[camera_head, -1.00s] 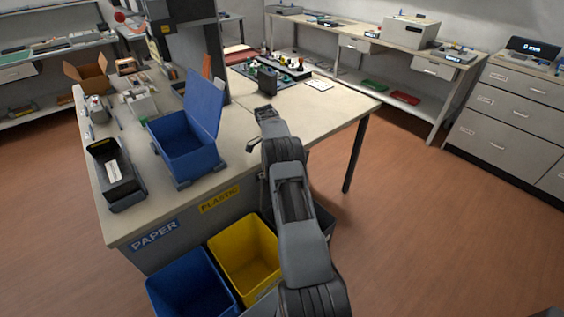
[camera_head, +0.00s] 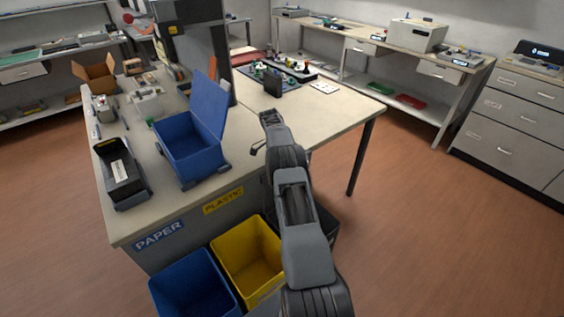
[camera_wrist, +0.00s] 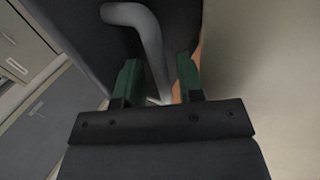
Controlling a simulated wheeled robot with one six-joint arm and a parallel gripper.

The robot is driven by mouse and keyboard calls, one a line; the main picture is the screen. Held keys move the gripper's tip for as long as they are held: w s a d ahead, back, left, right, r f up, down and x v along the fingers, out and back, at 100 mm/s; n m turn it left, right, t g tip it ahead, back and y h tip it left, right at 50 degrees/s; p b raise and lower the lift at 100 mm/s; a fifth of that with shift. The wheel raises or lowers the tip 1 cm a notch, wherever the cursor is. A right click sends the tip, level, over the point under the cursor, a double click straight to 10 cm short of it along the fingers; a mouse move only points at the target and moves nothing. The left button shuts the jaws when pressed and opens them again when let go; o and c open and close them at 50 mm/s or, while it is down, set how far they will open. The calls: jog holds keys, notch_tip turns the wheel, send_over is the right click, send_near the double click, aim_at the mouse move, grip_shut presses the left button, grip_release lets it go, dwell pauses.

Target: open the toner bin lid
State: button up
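A blue bin (camera_head: 187,150) stands on the near part of the table in the head view. Its blue lid (camera_head: 209,103) is raised, leaning up and back at the bin's right side, and the bin's inside shows. I take this to be the toner bin; no label is readable on it. My gripper (camera_wrist: 158,62) shows in the wrist view with its two green fingers apart and nothing clamped between them. A grey bent bar (camera_wrist: 150,40) shows beyond the fingers; I cannot tell what it belongs to.
A black tray (camera_head: 124,186) holding a cartridge is left of the blue bin. The table (camera_head: 320,118) has clear surface right of the lid. Below its front edge stand a blue paper bin (camera_head: 180,290), a yellow plastic bin (camera_head: 228,247) and a dark bin partly behind my arm.

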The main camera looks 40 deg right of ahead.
jog(key=shift+w+r, duration=0.15)
jog(key=shift+r, duration=0.05)
dwell(0.3)
